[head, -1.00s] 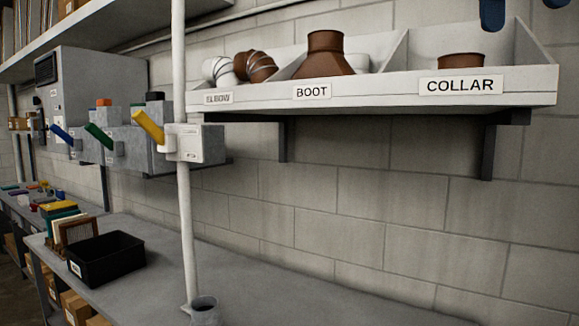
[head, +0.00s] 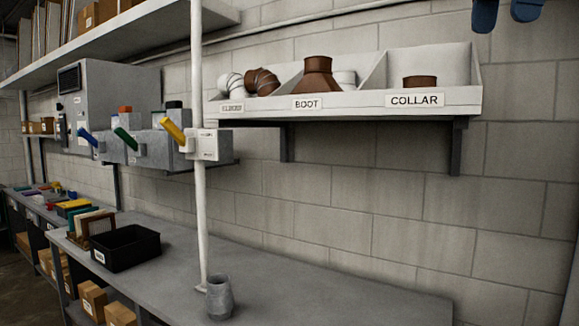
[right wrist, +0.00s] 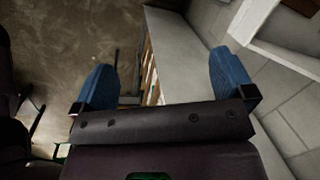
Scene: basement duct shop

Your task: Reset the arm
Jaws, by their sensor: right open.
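My right gripper (head: 506,11) shows only as two blue fingertips at the top right edge of the head view, above and right of the shelf. In the right wrist view my right gripper (right wrist: 165,80) has its two blue fingers spread wide apart. Nothing is between them; the floor and a bench show beyond. The rest of the right arm is out of the head view. My left gripper is in neither view.
A wall shelf (head: 341,103) holds elbow, boot and collar parts. A white pole (head: 200,230) rises beside boxes with blue, green and yellow levers (head: 173,130). The bench (head: 330,295) bears a black bin (head: 126,250) and a grey cup (head: 220,298); its right part is clear.

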